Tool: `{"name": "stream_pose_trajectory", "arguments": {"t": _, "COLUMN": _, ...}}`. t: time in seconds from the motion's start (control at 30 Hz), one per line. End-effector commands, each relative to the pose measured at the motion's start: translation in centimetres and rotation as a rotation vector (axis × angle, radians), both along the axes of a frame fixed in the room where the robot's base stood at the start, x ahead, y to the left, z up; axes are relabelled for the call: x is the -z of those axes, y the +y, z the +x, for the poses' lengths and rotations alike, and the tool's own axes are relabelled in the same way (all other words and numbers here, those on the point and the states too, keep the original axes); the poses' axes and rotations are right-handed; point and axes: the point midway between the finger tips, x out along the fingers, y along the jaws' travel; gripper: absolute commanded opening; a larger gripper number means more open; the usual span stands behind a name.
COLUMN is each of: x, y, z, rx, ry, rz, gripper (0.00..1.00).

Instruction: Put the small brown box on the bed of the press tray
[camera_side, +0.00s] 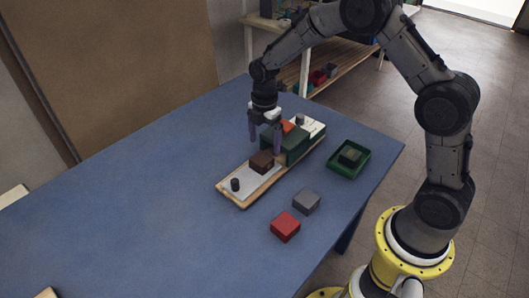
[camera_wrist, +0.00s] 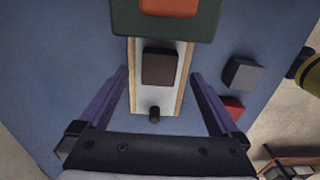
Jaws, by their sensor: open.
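The small brown box (camera_side: 262,162) sits on the pale bed of the press tray (camera_side: 237,199), a long wooden-edged board; the tray also shows in the wrist view (camera_wrist: 140,97). In the wrist view the brown box (camera_wrist: 160,67) lies on the bed between a dark green block and a short black knob (camera_wrist: 154,114). My gripper (camera_side: 264,145) is open and empty, above the tray near the box. Its two purple fingers (camera_wrist: 160,85) stand wide apart on either side of the tray in the wrist view, not touching the box.
A dark green block (camera_side: 291,143) with an orange-red piece on it stands on the tray behind the box. A green bin (camera_side: 348,159) with a dark item inside is to the right. A grey block (camera_side: 306,201) and a red block (camera_side: 285,226) lie in front. The table's left side is clear.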

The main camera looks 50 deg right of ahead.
Motion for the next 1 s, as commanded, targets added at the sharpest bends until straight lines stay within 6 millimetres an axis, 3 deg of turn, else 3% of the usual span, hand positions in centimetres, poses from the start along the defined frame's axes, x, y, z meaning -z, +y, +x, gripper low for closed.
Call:
{"name": "stream_pose_trajectory", "arguments": {"t": 0.2, "x": -4.0, "y": 0.0, "z": 0.1, "rx": 0.000, "ry": -0.004, "rz": 0.000, "gripper": 0.99}}
{"name": "stream_pose_trajectory", "arguments": {"t": 0.57, "x": -5.9, "y": 0.0, "z": -0.1, "rx": 0.006, "ry": -0.003, "rz": 0.000, "gripper": 0.99}}
{"name": "stream_pose_trajectory", "arguments": {"t": 0.67, "x": -7.4, "y": 0.1, "z": -0.8, "rx": 0.059, "ry": -0.024, "rz": 0.000, "gripper": 0.99}}
{"name": "stream_pose_trajectory", "arguments": {"t": 0.77, "x": -10.6, "y": 0.3, "z": -2.7, "rx": 0.188, "ry": -0.070, "rz": 0.004, "gripper": 0.99}}
{"name": "stream_pose_trajectory", "arguments": {"t": 0.9, "x": -15.8, "y": 0.8, "z": -7.5, "rx": 0.459, "ry": -0.155, "rz": 0.032, "gripper": 0.99}}
{"name": "stream_pose_trajectory", "arguments": {"t": 1.0, "x": -18.6, "y": 1.0, "z": -11.5, "rx": 0.664, "ry": -0.216, "rz": 0.070, "gripper": 0.99}}
